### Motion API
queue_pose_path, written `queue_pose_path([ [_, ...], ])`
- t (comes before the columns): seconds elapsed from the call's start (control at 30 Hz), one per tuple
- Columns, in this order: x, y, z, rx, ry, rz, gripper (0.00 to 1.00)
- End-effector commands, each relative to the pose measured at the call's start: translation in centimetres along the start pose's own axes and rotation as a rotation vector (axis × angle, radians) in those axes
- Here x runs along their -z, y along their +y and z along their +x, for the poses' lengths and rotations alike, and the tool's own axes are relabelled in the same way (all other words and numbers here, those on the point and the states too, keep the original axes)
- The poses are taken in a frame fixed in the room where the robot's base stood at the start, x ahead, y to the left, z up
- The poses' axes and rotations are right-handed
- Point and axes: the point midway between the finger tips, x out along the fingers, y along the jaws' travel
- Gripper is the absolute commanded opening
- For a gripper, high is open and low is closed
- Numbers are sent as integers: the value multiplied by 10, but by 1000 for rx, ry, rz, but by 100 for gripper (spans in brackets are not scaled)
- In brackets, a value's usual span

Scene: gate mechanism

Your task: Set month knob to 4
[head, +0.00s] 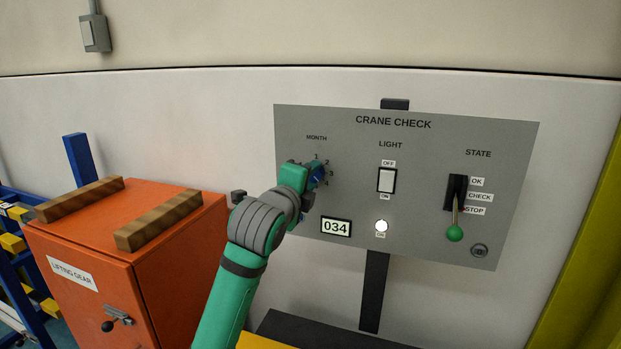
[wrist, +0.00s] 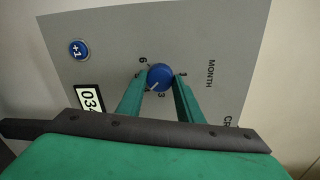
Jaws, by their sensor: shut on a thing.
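The blue month knob (wrist: 160,76) sits on the grey Crane Check panel (head: 355,170), under the MONTH label. In the wrist view its white pointer line aims to the lower left, past the 3. My gripper (wrist: 160,82) is shut on the knob, one green finger on each side. In the head view, my gripper (head: 313,178) covers much of the knob (head: 318,175), and its pointer cannot be read there.
The panel also has a light switch (head: 386,180), a green-tipped state lever (head: 454,233) at STOP, a 034 display (head: 336,227) and a lit lamp (head: 381,226). A blue +1 button (wrist: 79,49) shows in the wrist view. An orange cabinet (head: 180,240) stands left of my arm.

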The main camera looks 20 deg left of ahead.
Motion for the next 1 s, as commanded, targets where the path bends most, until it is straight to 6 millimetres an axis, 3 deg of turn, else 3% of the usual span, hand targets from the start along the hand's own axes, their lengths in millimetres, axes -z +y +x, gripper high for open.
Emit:
queue_pose_path([
  [0.3, 0, 0, 0, 0, 0, 0, 10],
  [0.33, 0, 0, 0, 0, 0, 0, 40],
  [0.4, 0, 0, 0, 0, 0, 0, 52],
  [0.77, 0, 0, -4, 1, 0, 0, 52],
  [1.0, 0, 0, -40, 2, 0, 1, 52],
])
